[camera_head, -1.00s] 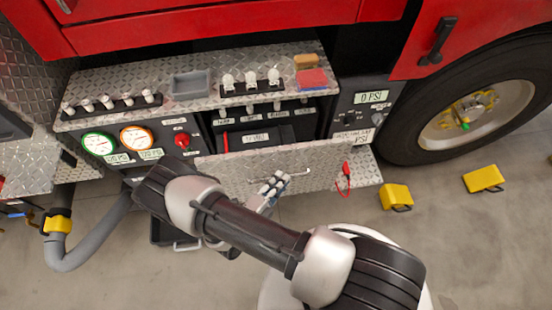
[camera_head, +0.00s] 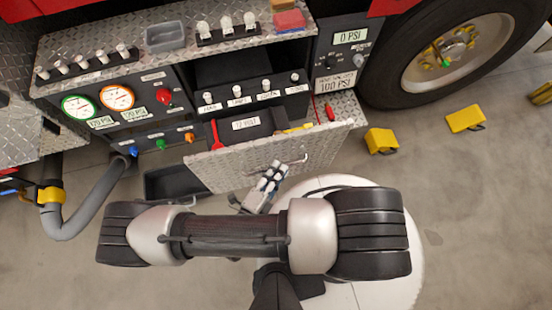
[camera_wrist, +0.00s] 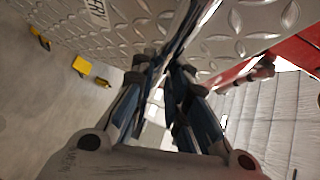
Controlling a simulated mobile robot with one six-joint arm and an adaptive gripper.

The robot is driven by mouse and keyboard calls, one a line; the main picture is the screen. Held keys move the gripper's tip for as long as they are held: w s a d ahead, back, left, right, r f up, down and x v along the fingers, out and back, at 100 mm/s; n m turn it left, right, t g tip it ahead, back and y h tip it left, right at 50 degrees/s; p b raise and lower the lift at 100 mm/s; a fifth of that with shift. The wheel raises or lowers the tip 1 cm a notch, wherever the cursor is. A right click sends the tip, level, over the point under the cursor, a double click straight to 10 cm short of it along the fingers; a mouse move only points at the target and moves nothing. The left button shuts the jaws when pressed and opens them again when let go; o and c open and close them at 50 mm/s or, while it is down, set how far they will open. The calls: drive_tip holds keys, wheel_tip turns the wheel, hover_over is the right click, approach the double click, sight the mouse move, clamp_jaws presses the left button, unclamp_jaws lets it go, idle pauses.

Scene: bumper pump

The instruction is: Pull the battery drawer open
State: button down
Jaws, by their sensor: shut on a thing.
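The battery drawer (camera_head: 225,168) has a diamond-plate front and stands out from the pump panel, tilted in the head view. Behind its front, part of the inside shows, with a red item and yellow items near its edges. A thin metal bar handle (camera_head: 299,161) is on the front. My gripper (camera_head: 271,177) is shut on this handle. In the wrist view my gripper's fingers (camera_wrist: 163,66) meet close against the diamond-plate front (camera_wrist: 235,25), and part of a label shows at the top. The fingers hide most of the handle there.
The pump panel (camera_head: 135,125) with gauges and knobs is to the left. A grey tray (camera_head: 165,38) sits on the ledge above. A dark bin (camera_head: 170,185) is below left of the drawer. Yellow chocks (camera_head: 381,140) lie on the floor near the wheel (camera_head: 460,55).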

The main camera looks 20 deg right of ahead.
drive_tip(key=shift+s+d+f, duration=0.1)
drive_tip(key=shift+d+f, duration=0.1)
drive_tip(key=shift+f, duration=0.1)
drive_tip(key=c, duration=1.8)
unclamp_jaws()
drive_tip(key=shift+c, duration=0.2)
drive_tip(key=v, duration=1.2)
drive_tip(key=shift+r, duration=0.2)
